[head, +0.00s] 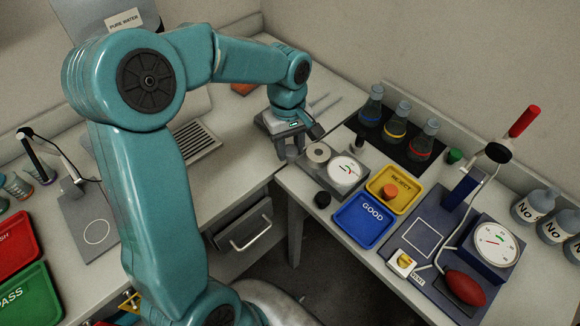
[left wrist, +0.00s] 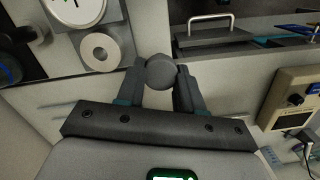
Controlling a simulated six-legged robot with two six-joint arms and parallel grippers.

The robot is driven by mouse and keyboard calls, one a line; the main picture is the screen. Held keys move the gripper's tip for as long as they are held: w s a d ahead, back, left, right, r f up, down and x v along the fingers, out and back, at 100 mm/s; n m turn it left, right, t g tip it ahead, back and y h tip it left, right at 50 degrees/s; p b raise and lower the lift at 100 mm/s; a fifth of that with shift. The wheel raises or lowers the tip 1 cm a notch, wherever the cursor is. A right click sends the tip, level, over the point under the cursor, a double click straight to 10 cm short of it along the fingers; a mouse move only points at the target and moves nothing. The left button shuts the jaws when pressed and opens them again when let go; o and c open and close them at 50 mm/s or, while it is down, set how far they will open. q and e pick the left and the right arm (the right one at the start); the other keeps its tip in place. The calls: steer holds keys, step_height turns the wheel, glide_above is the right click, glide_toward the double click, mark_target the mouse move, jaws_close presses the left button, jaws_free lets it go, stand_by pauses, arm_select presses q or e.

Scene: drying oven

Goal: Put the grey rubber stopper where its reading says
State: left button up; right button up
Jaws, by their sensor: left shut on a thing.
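My left gripper (head: 290,147) is at the corner of the right-hand bench, just left of the dial tester. In the left wrist view its fingertips (left wrist: 160,78) are shut on the round grey rubber stopper (left wrist: 160,70). The stopper is not clear in the head view. The dial tester (head: 361,184) has a round light pad (head: 318,152) and a white dial (head: 347,170), and the pad (left wrist: 99,52) is empty. The dial's needle is too small to read. The blue GOOD tray (head: 346,237) looks empty. The yellow REJECT tray (head: 412,179) holds an orange stopper (head: 389,191). My right gripper is not seen.
A black stopper (head: 322,200) stands in front of the tester, and a green one (head: 454,156) farther back. Flasks with coloured bands (head: 396,122) stand behind. A gauge stand (head: 496,245) with a red bulb (head: 465,288) is at right.

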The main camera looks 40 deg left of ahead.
mark_target(291, 157)
arm_select(q)
step_height(291, 157, down, 4)
steer(key=shift+w+r, duration=0.1)
steer(key=shift+w, duration=0.05)
step_height(291, 157, down, 4)
steer(key=shift+r, duration=0.15)
steer(key=shift+f, duration=0.35)
steer(key=shift+f, duration=0.1)
steer(key=o, duration=1.1)
